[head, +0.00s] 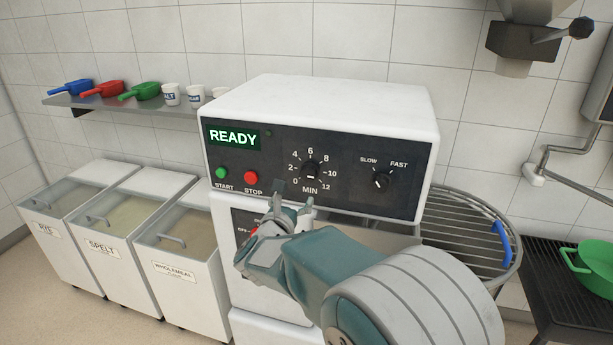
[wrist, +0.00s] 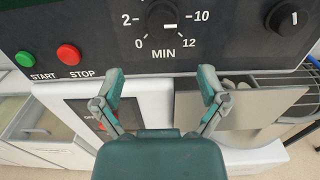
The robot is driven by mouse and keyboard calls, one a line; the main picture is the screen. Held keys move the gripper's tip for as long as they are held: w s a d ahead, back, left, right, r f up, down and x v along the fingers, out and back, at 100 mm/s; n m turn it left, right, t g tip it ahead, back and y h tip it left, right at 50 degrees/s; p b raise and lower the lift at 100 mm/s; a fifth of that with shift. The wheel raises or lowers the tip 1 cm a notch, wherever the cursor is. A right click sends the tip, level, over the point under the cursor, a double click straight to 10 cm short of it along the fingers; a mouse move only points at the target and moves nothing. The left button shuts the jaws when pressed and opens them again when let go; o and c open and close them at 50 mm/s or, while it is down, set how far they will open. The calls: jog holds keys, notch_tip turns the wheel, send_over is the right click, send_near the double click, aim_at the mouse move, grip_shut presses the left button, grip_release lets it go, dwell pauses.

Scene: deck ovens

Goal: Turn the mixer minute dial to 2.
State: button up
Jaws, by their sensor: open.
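The mixer minute dial (head: 311,170) is a round black knob on the dark control panel, ringed by white numbers from 0 to 12 with MIN printed below. It also shows at the top of the wrist view (wrist: 163,18), partly cut off. A small white mark shows on its lower side; which number it indicates is unclear. My gripper (head: 290,198) is open and empty, in front of the panel's lower edge, below and slightly left of the dial. In the wrist view its two fingers (wrist: 161,74) are spread apart below the dial, not touching it.
The display (head: 233,137) reads READY. The green START button (head: 221,173) and red STOP button (head: 251,178) sit left of the dial, the speed knob (head: 381,181) right. A wire guard (head: 468,222) is at right. Flour bins (head: 181,245) stand at left.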

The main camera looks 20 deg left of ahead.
aim_at(307, 177)
jog(key=w, duration=1)
jog(key=shift+w+d, duration=0.1)
jog(key=shift+w, duration=0.25)
jog(key=shift+s+d+r, duration=0.1)
jog(key=shift+s+r, duration=0.05)
jog(key=c, duration=1.1)
